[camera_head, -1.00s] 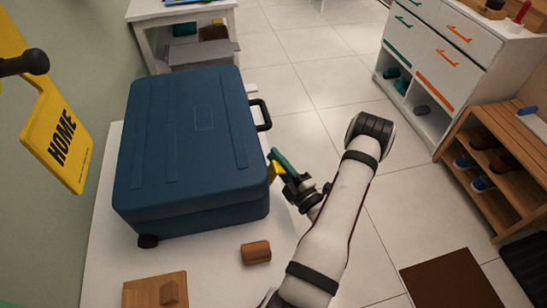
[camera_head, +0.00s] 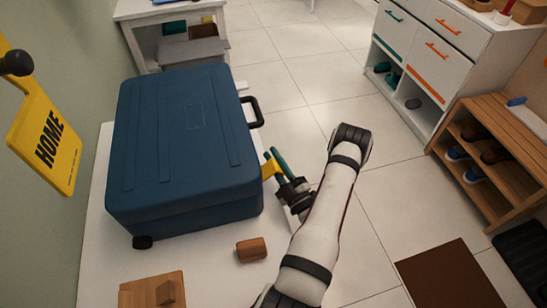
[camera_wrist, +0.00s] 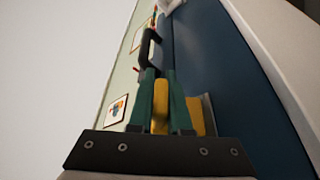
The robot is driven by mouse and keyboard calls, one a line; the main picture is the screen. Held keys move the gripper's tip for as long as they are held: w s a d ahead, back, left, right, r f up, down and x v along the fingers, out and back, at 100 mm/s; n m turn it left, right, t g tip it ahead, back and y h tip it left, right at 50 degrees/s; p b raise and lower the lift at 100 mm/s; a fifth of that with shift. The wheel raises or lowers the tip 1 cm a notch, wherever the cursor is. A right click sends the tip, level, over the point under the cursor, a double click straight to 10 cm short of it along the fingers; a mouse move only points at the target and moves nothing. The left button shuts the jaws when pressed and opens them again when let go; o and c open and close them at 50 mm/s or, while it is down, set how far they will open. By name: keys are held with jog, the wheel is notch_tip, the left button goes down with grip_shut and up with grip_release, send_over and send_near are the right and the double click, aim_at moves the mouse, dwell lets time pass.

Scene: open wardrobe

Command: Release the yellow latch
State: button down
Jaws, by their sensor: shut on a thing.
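The blue suitcase (camera_head: 180,140) lies closed on the white table. Its yellow latch (camera_head: 268,170) sticks out from the right side, below the black handle (camera_head: 254,111). My gripper (camera_head: 277,160), with green fingers, is at that side with the latch between its fingers. In the wrist view, my gripper (camera_wrist: 162,95) is shut on the yellow latch (camera_wrist: 161,106), with one finger on each side. A second yellow piece (camera_wrist: 195,114) shows beside the right finger, against the blue suitcase side (camera_wrist: 225,80).
A brown block (camera_head: 251,249) and a wooden board (camera_head: 140,292) lie on the white table (camera_head: 212,270) in front of the suitcase. A yellow HOME sign (camera_head: 46,145) hangs at left.

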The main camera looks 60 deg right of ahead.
jog(key=c, duration=0.9)
grip_release()
jog(key=shift+o, duration=0.2)
jog(key=v, duration=1.5)
jog(key=shift+s+a, duration=0.25)
jog(key=shift+s, duration=0.1)
